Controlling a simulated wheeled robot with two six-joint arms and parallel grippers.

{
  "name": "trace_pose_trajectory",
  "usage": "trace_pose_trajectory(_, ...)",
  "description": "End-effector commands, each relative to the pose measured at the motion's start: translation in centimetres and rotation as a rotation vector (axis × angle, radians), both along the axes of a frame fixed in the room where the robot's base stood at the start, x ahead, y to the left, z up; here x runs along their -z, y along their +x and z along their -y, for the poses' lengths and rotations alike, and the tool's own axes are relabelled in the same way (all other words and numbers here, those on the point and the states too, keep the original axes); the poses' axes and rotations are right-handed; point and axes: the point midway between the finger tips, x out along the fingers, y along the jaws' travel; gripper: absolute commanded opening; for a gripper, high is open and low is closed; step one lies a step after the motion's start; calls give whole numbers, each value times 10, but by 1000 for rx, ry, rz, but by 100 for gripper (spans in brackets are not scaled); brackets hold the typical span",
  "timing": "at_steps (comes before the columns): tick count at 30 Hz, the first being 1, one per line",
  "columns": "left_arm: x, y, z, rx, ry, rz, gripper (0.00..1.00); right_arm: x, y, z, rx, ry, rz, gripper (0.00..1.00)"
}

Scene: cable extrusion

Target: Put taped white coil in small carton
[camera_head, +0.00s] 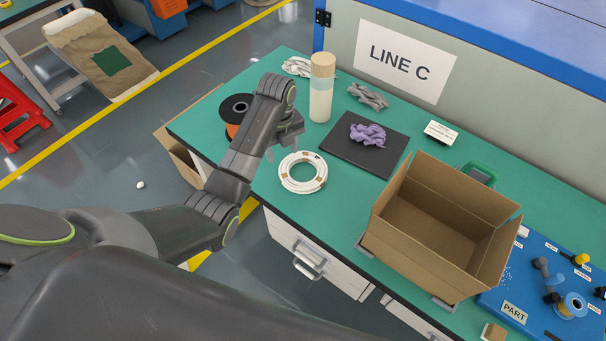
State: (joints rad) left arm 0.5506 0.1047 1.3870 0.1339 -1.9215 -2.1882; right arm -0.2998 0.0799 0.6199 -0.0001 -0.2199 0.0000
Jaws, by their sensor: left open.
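The white coil (285,176) lies flat on the green bench top, with small tan tape patches around its ring. The small carton (414,254) stands open and empty on the bench to the right of the coil, its flaps spread. My left gripper (292,138) is above the bench, just behind and above the coil in the picture, open and apart from it. Its fingertips are small and partly hidden by the wrist. My right gripper is not in view.
A black-and-orange spool (237,107) sits behind my left arm. A blue board (540,275) with parts lies right of the carton.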

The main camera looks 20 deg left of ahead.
Motion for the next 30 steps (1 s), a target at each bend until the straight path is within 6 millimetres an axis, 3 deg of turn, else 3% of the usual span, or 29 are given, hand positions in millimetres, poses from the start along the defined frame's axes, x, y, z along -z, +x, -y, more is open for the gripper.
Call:
trace_pose_trajectory(7,45,-1,0,0,0,-3,52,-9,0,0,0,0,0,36)
trace_pose_trajectory(17,67,0,1,0,1,-1,52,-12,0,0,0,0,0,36)
trace_pose_trajectory(25,100,2,2,0,1,-2,52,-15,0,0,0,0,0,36)
trace_pose_trajectory(30,110,2,2,0,1,1,52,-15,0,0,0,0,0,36)
